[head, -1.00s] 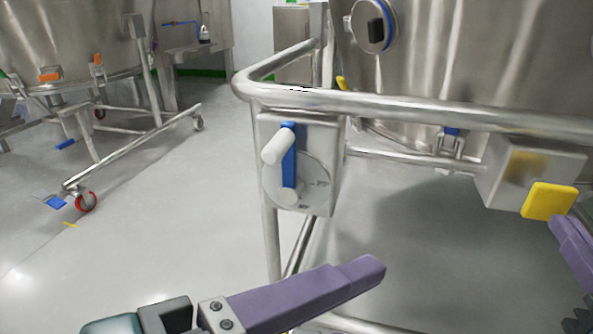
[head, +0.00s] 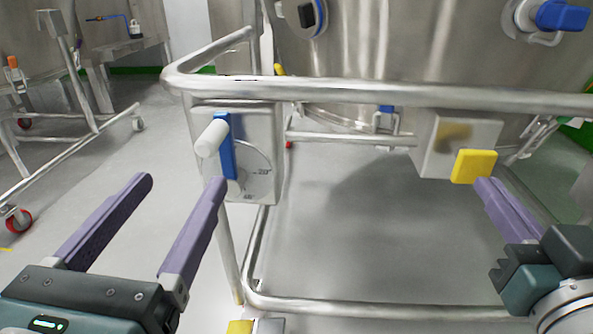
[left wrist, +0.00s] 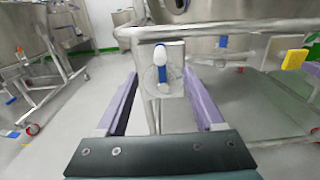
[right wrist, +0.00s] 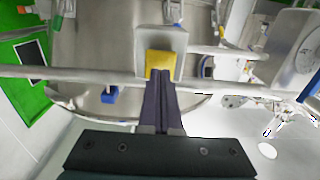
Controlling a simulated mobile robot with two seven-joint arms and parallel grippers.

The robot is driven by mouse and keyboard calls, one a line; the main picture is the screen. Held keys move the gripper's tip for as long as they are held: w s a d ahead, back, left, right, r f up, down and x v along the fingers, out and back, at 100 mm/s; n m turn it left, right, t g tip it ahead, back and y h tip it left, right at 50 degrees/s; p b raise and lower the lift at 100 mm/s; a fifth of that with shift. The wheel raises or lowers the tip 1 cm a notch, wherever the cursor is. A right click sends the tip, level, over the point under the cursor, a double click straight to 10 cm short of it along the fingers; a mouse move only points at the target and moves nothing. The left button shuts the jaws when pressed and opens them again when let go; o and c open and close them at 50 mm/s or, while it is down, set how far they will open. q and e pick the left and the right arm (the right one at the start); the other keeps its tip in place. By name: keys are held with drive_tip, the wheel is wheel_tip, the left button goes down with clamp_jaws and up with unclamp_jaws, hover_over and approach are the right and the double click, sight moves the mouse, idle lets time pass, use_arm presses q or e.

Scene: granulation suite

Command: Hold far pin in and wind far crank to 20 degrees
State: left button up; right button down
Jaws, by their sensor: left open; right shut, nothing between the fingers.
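The far crank is a blue arm (head: 227,150) with a white handle (head: 212,138) on a steel box with a numbered dial (head: 256,165). The arm points up from its hub, and a 20 mark shows right of it. My left gripper (head: 182,180) is open and empty, short of the handle. In the left wrist view the handle (left wrist: 160,55) appears between the fingers, apart from them. The far pin has a yellow head (head: 474,166) on a second steel box (head: 437,140). My right gripper (head: 482,183) is shut, its tips at the yellow head (right wrist: 160,60), apparently touching it. Pin depth cannot be told.
A steel rail (head: 380,93) runs above both boxes, with a thinner bar (head: 350,139) between them. A large steel vessel (head: 400,45) stands behind. Another yellow block (head: 240,326) shows at the bottom edge.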

sight(203, 152)
use_arm(q)
drive_tip(key=w, duration=0.9)
drive_tip(key=shift+w, duration=0.35)
drive_tip(key=shift+s, duration=0.1)
use_arm(e)
drive_tip(key=shift+w, duration=0.15)
idle(1.1)
drive_tip(key=shift+w, duration=1.95)
use_arm(q)
clamp_jaws()
use_arm(e)
drive_tip(key=shift+f, duration=0.1)
